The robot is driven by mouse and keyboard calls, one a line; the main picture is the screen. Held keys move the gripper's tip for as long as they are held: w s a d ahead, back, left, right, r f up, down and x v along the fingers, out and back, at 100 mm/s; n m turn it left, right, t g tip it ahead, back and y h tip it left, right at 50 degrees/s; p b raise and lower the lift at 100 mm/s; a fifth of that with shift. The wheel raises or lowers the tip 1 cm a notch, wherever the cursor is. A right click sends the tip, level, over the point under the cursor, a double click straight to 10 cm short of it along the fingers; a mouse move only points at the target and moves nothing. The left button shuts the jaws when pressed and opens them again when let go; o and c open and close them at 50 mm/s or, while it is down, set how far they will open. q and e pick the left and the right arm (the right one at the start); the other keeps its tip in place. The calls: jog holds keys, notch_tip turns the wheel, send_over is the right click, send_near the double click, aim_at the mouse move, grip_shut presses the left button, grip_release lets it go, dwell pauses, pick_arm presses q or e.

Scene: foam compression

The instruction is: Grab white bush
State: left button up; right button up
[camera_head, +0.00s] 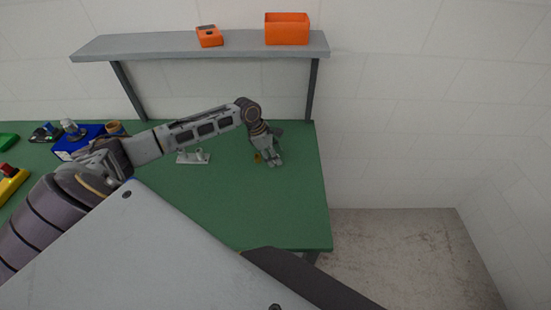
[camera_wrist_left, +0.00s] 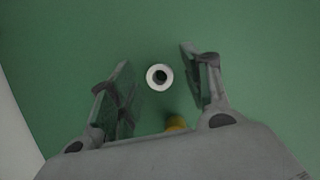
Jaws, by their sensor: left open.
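The white bush (camera_wrist_left: 151,80) is a small white ring with a dark centre on the green table. In the left wrist view it lies ahead, between the lines of my two open fingers, touching neither. My left gripper (camera_wrist_left: 155,88) is open and empty. In the head view my left gripper (camera_head: 271,162) is low over the right part of the table, and I cannot make out the bush there. My right gripper is not in view.
A yellow-orange piece (camera_wrist_left: 176,123) lies close to my left gripper. A blue box (camera_head: 78,142) is at the left. The shelf (camera_head: 200,44) holds an orange bin (camera_head: 287,29) and an orange device (camera_head: 209,36). The table's front right is clear.

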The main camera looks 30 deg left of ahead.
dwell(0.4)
pick_arm(q)
jog(key=c, duration=0.8)
jog(key=shift+c, duration=0.2)
jog(key=shift+r, duration=0.1)
notch_tip(320, 180, up, 10)
jog(key=shift+b, duration=0.4)
